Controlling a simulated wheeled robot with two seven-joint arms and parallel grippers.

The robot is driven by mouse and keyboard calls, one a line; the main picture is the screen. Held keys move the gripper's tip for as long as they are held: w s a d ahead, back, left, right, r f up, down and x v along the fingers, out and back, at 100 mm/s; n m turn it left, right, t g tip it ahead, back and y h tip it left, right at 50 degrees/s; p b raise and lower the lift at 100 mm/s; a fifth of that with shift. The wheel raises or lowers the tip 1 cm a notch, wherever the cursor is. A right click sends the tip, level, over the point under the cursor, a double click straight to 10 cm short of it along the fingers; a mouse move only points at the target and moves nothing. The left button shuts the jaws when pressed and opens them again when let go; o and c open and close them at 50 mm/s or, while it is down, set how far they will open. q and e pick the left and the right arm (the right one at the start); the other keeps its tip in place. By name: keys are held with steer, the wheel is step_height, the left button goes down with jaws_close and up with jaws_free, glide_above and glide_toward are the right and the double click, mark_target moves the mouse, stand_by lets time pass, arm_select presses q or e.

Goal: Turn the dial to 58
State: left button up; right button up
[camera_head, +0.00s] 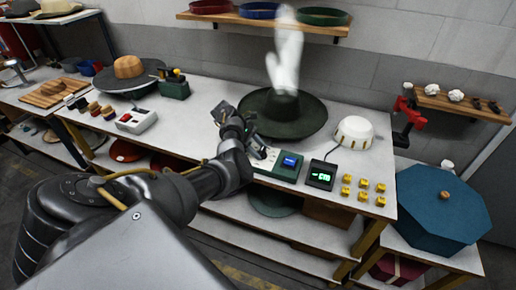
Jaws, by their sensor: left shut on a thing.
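A green control box (277,169) with a lit blue display (290,161) sits at the front edge of the work table. My left gripper (252,143) reaches in from the left and is shut at the left end of this box, where the dial is. The dial itself is mostly hidden behind the fingers. A black box with a green number display (320,176) stands just right of the control box. Its digits are too small to read. My right gripper is not in view.
A dark green wide-brimmed hat (262,114) with steam above it lies behind the control box. A white round-topped device (354,132) and several yellow blocks (363,189) are to the right. A white box (137,121) is on the left, with free table between.

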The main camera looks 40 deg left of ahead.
arm_select(q)
steer(key=shift+w+m+g+h+b, duration=0.15)
steer(key=shift+m+g+b, duration=0.1)
steer(key=shift+m+g, duration=0.45)
steer(key=shift+w+m+g+h+b, duration=0.2)
steer(key=shift+m+g, duration=0.3)
steer(key=shift+m, duration=0.4)
steer(key=shift+s, duration=0.15)
steer(key=o, duration=1)
steer(key=shift+a, duration=0.1)
steer(key=v, duration=0.5)
steer(key=shift+r, duration=0.2)
steer(key=b+v, duration=0.2)
steer(key=v, duration=0.3)
steer(key=shift+a+r, duration=0.1)
steer(key=shift+a, duration=0.05)
